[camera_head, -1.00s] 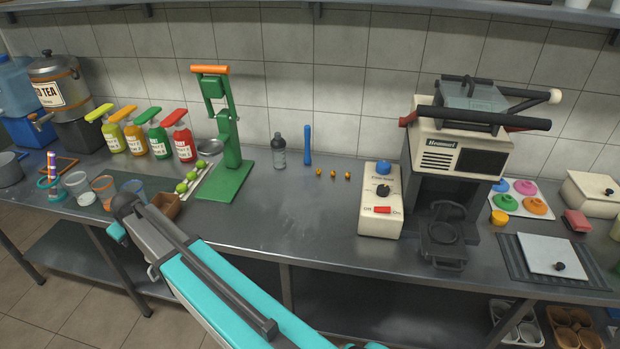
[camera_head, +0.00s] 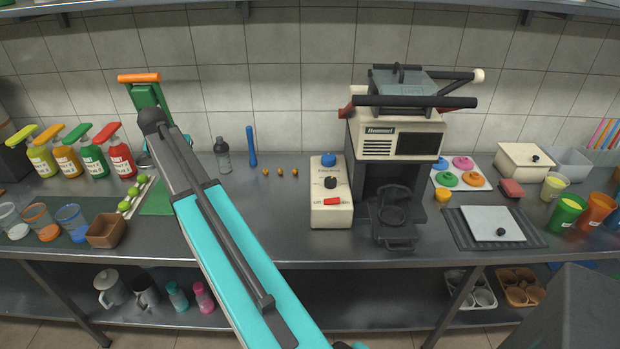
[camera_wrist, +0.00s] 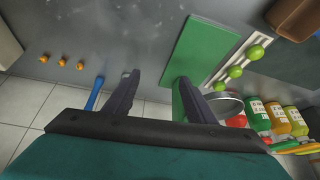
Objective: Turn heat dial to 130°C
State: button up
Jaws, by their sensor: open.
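A cream control box (camera_head: 318,214) stands on the counter beside the cream and dark press. It has a black dial (camera_head: 330,183) in the middle, a blue knob (camera_head: 328,159) at the top and a red switch (camera_head: 332,201) below. The dial's scale and setting are too small to read. My gripper (camera_wrist: 159,76) shows in the wrist view, open and empty, its two dark fingers apart above the counter. In the head view my arm reaches to the left of the box, and the fingers cannot be made out.
The press (camera_head: 400,140) stands right of the box. A green stand (camera_head: 146,95) is behind my arm. Counter in front of the box is clear.

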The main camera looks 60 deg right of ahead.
jog(key=s+d+r+m+g, duration=0.15)
jog(key=s+d+m, duration=0.25)
jog(key=s+d, duration=0.4)
jog(key=s+d+r+m+g, duration=0.15)
jog(key=s+d+m, duration=0.25)
jog(key=s+d, duration=0.5)
notch_tip(320, 180, up, 3)
jog(key=m+g, duration=0.4)
jog(key=m, duration=0.5)
send_over(330, 179)
jog(key=w+a, duration=0.3)
jog(key=a, duration=0.2)
jog(key=shift+w+d+b, duration=0.2)
jog(key=shift+w+b, duration=0.1)
jog(key=shift+b, duration=0.1)
jog(key=shift+f, duration=0.1)
jog(key=shift+p+x, duration=1.55)
jog(key=shift+x, duration=5.25)
jog(key=shift+w+a+f, duration=0.15)
jog(key=shift+a, duration=0.05)
jog(key=shift+n, duration=0.3)
jog(key=c, duration=1)
